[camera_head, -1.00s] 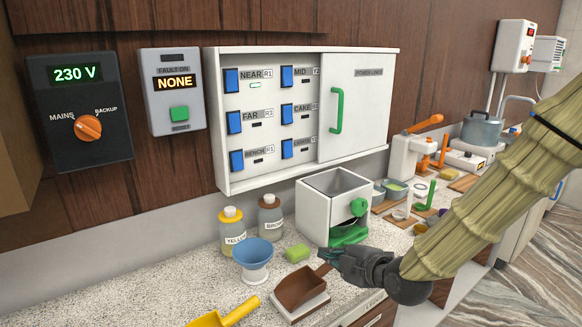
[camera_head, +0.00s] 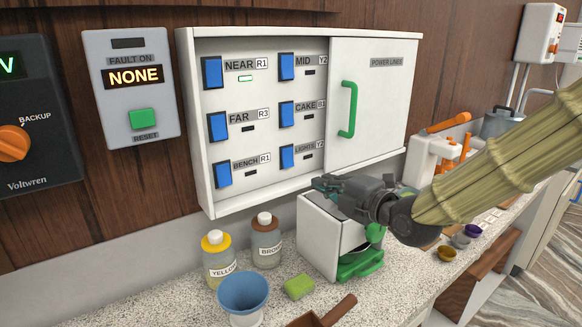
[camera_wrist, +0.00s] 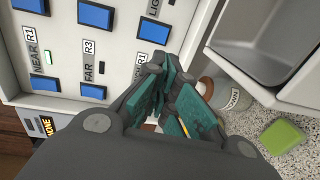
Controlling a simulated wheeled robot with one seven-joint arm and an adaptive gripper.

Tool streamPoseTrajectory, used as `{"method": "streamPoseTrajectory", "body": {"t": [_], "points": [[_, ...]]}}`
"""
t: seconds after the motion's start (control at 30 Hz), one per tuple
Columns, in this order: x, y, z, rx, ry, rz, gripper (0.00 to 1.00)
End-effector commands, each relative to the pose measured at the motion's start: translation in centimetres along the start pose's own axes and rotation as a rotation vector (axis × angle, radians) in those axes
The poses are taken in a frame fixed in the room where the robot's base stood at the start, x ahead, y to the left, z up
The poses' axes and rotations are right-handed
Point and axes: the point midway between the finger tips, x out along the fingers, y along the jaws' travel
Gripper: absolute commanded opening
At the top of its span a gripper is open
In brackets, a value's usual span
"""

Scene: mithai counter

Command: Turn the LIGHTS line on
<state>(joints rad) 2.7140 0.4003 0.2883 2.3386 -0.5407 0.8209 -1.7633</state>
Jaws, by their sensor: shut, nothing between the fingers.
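The LIGHTS switch (camera_head: 287,156) is a blue rocker at the bottom of the right column in the white power-lines cabinet (camera_head: 262,196). Its label reads LIGHTS, and the small indicator beside it is dark. In the wrist view a blue rocker (camera_wrist: 153,32) beside a partly cut-off label starting "LIG" appears to be the same switch. My gripper (camera_head: 326,184) is shut and empty, just below and right of the LIGHTS switch, in front of the cabinet's lower edge. The wrist view shows its fingers (camera_wrist: 158,78) together, apart from the switch.
The NEAR indicator (camera_head: 245,79) is lit green; the other indicators are dark. A sliding door with a green handle (camera_head: 348,109) covers the cabinet's right part. A white box with green parts (camera_head: 318,240) stands under my gripper. Bottles (camera_head: 266,242) and a blue bowl (camera_head: 244,294) stand left.

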Motion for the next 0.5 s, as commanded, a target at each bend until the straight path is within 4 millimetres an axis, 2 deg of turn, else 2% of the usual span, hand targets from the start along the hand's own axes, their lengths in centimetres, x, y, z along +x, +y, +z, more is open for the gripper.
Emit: {"method": "streamPoseTrajectory", "body": {"t": [0.27,0.5], "points": [[0.8,0.0,0.0,0.001,0.000,-0.001,0.00],[3.3,0.1,0.0,0.002,0.001,-0.002,0.00]]}}
